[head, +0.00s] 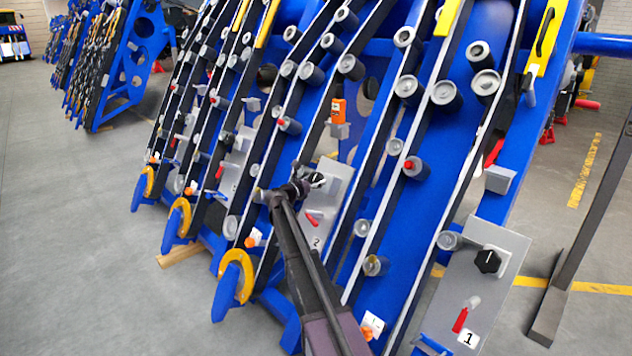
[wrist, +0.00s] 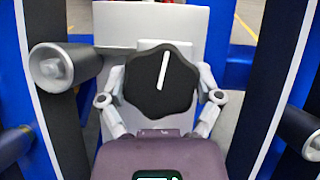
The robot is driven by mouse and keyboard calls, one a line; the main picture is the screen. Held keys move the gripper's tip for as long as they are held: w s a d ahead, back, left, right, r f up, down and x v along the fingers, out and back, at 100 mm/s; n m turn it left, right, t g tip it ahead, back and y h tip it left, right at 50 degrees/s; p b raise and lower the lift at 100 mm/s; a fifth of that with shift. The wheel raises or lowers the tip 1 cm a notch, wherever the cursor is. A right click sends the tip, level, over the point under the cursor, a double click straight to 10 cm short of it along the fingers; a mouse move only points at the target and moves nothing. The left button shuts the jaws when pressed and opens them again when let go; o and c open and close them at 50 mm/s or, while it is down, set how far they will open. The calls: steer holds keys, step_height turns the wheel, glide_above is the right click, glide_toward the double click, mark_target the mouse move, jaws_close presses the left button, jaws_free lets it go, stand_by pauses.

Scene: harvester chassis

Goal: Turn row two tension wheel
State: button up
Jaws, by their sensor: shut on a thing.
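The row two tension wheel (wrist: 160,85) is a black lobed knob with a white pointer line, which stands nearly upright and leans slightly right at its top. It sits on a light grey panel (wrist: 112,25). My gripper (wrist: 163,98) is shut on the wheel, with one grey finger against its left side and one against its right. In the head view my gripper (head: 312,181) is at the upper part of the panel (head: 338,190) labelled 2 and mostly hides the wheel there. A red lever (head: 313,219) is below it on that panel.
At the right is the row one panel (head: 508,243) with a black wheel (head: 487,261) and a red lever (head: 460,320). Blue frames with grey rollers (head: 443,94) stand close on both sides of my arm. A grey roller (wrist: 52,67) is just left of my gripper. Open floor (head: 70,240) lies at left.

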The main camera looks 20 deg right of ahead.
mark_target(312, 181)
steer(key=shift+m, duration=0.3)
steer(key=shift+w+m+g+h, duration=0.1)
steer(key=shift+m+g+h, duration=0.3)
steer(key=shift+m+g, duration=1.2)
steer(key=shift+d+m+g+p, duration=0.1)
steer(key=shift+m+g+p, duration=0.3)
steer(key=shift+m, duration=1.5)
steer(key=o, duration=0.9)
steer(key=shift+a, duration=0.2)
steer(key=shift+s+a, duration=0.25)
steer(key=shift+a, duration=0.95)
steer(key=shift+s+a, duration=0.2)
steer(key=shift+a, duration=1)
steer(key=shift+s+a, duration=0.25)
steer(key=shift+a, duration=0.95)
